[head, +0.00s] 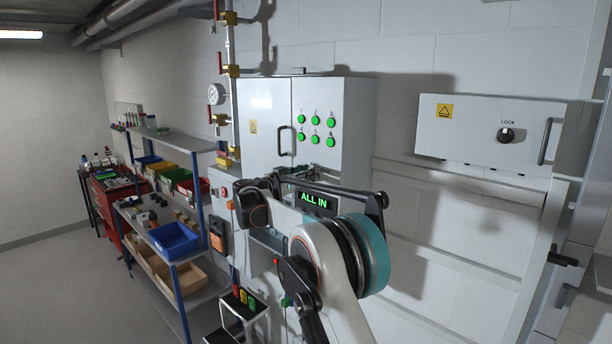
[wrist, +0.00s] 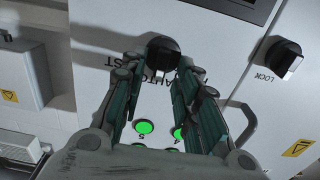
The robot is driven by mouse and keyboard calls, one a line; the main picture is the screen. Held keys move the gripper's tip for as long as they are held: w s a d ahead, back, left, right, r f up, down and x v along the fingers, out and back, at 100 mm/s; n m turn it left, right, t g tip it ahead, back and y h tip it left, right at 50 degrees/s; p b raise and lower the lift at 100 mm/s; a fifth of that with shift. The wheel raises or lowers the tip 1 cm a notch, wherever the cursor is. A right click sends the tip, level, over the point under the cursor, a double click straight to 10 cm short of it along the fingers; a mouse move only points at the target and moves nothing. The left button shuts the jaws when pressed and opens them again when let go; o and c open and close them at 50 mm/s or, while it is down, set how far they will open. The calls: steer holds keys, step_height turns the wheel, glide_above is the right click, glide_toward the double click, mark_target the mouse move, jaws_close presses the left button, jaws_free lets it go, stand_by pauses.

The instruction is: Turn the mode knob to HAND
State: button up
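The mode knob (wrist: 163,57) is a black round knob on a white panel, seen upside down in the wrist view. My gripper (wrist: 160,67) is open, with one green-and-black finger on each side of the knob. I cannot tell whether either fingertip touches it. In the head view my arm hides the knob and the fingers. A display (head: 313,200) there reads ALL IN in green.
Several green lamps (wrist: 144,127) sit near the fingers. A separate LOCK knob (wrist: 285,60) and a door handle (wrist: 247,126) are to the right. In the head view, a white wall box (head: 475,150) has another LOCK knob (head: 506,134). Shelves (head: 185,255) stand left.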

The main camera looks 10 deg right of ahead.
jaws_close()
steer(key=shift+n, duration=0.3)
steer(key=n+b, duration=0.1)
steer(key=n, duration=0.2)
steer(key=n+b, duration=0.1)
steer(key=n, duration=0.2)
steer(key=w+n+b, duration=0.1)
steer(key=n, duration=0.2)
steer(key=shift+a+f, duration=0.25)
steer(key=shift+a, duration=0.15)
steer(key=shift+n, duration=0.3)
steer(key=shift+o, duration=1.3)
jaws_free()
